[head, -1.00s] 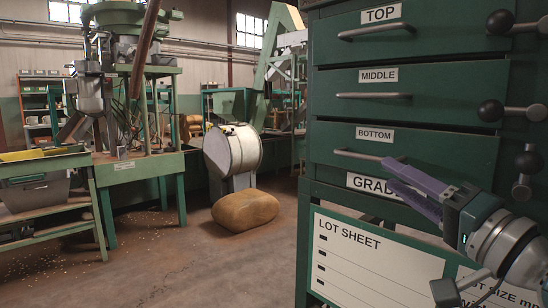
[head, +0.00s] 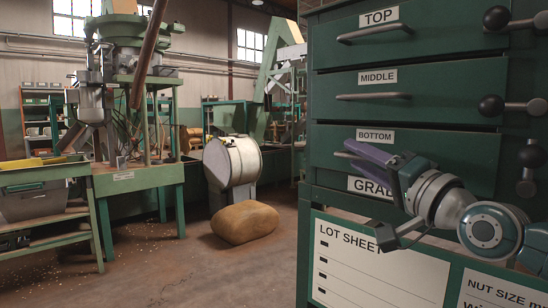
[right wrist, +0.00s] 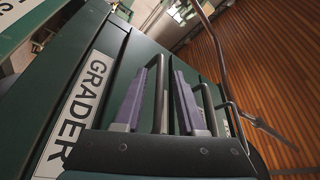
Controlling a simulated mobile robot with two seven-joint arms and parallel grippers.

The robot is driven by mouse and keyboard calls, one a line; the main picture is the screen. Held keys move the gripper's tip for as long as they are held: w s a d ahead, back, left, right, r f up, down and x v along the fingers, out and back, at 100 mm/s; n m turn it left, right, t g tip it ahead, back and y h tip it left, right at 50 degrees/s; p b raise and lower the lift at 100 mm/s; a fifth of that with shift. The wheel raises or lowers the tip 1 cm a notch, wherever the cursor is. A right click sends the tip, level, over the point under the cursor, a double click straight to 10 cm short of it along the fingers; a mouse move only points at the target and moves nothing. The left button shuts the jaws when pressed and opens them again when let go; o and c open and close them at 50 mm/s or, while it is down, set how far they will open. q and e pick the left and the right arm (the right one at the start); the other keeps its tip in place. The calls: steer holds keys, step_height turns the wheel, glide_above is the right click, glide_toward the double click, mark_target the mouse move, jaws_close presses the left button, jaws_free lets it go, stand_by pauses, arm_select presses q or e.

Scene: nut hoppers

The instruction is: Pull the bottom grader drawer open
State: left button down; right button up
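The bottom grader drawer (head: 475,160) is the lowest of three green drawers and sits shut, flush with the cabinet front. Its label (head: 375,136) reads BOTTOM. Only the left end of its bar handle (head: 343,154) shows in the head view; my gripper hides the rest. My right gripper (head: 358,156) is open at this handle, with its purple fingers pointing at the drawer front. In the right wrist view a metal bar (right wrist: 160,62) runs between the two separated fingers, with a gap visible on each side. My left gripper is not in view.
The middle handle (head: 373,96) and top handle (head: 374,33) are above. Black ball knobs (head: 492,106) stick out at the cabinet's right. A lot sheet (head: 375,270) hangs below. A brown sack (head: 244,222) lies on the floor to the left, with open floor before the cabinet.

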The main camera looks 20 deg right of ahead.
jaws_close()
stand_by(1.2)
